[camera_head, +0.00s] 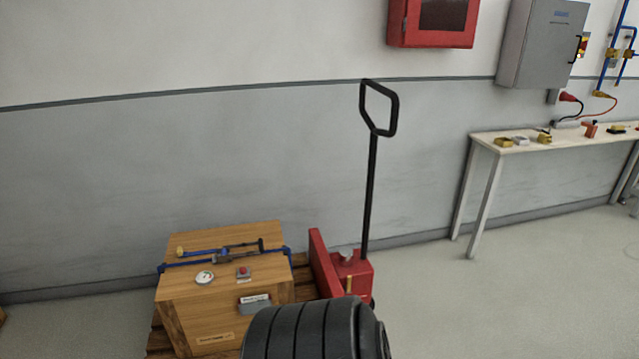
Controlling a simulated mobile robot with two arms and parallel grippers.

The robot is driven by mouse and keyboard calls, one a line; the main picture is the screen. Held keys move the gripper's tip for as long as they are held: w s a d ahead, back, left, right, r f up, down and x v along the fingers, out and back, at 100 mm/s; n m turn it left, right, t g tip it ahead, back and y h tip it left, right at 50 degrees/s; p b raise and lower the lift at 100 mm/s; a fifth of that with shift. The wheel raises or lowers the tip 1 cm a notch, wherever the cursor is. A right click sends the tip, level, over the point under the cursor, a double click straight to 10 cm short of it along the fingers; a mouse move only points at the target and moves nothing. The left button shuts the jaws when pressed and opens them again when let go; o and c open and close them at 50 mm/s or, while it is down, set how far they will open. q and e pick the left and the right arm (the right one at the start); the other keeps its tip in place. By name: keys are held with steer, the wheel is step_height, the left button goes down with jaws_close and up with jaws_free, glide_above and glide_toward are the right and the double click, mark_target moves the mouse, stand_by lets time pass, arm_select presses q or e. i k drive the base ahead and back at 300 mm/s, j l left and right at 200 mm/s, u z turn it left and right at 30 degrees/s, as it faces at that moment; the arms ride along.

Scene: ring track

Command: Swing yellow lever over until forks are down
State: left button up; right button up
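A red pallet truck (353,272) stands in the lower middle of the head view. Its tall black handle (370,190) stands nearly upright and ends in a loop. A small yellow upright piece (349,284), which looks like the yellow lever, shows low on the red body; its exact angle is hard to tell. The forks are hidden under the load, so their height cannot be told. Neither of my grippers is in view.
A wooden crate (225,310) with a gauge, a red button and blue fittings on top sits on a wooden pallet (158,338) left of the truck. A bench (560,143) stands at the right by the grey wall. Floor right of the truck is clear.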

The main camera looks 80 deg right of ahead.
mark_target(346, 289)
steer(key=z, duration=3)
steer(key=i+z, duration=0.15)
steer(key=i, duration=0.3)
steer(key=i+j+z, duration=0.1)
steer(key=i, duration=0.4)
steer(key=i+j+z, duration=0.15)
steer(key=i, duration=0.3)
steer(key=i+j+z, duration=0.1)
steer(key=i, duration=0.35)
steer(key=j, duration=0.1)
